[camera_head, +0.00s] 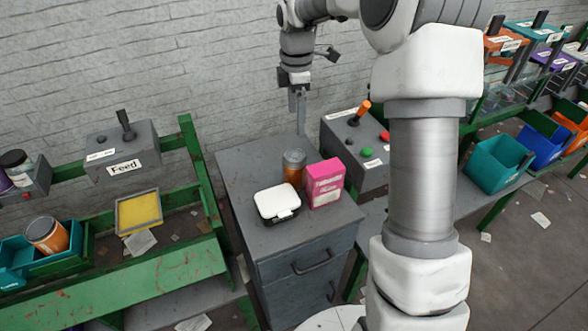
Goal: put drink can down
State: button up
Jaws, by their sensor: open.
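An orange drink can (293,172) with a grey top stands upright on the grey cabinet (243,190), behind a white-lidded box and left of a pink box. My gripper (298,122) is open and points down above the cabinet's back part, behind the can. It looks empty and apart from the can. A second orange can (46,235) with a grey top lies tilted in a teal tray at the far left.
The white-lidded box (277,202) and pink box (324,184) crowd the can. A control box (355,140) with an orange-handled lever stands at right. Green belt frame (150,285) lies left; teal bin (497,163) and blue bin (543,146) at right.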

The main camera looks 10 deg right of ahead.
aim_at(296, 154)
notch_tip(296, 154, down, 12)
jog(key=shift+s+r+b, duration=0.1)
jog(key=shift+r+b, duration=0.15)
jog(key=shift+b, duration=0.3)
jog(key=f, duration=0.5)
jog(key=shift+s+f+b, duration=0.1)
jog(key=shift+s+b, duration=0.1)
jog(key=shift+b, duration=0.1)
jog(key=c, duration=1.3)
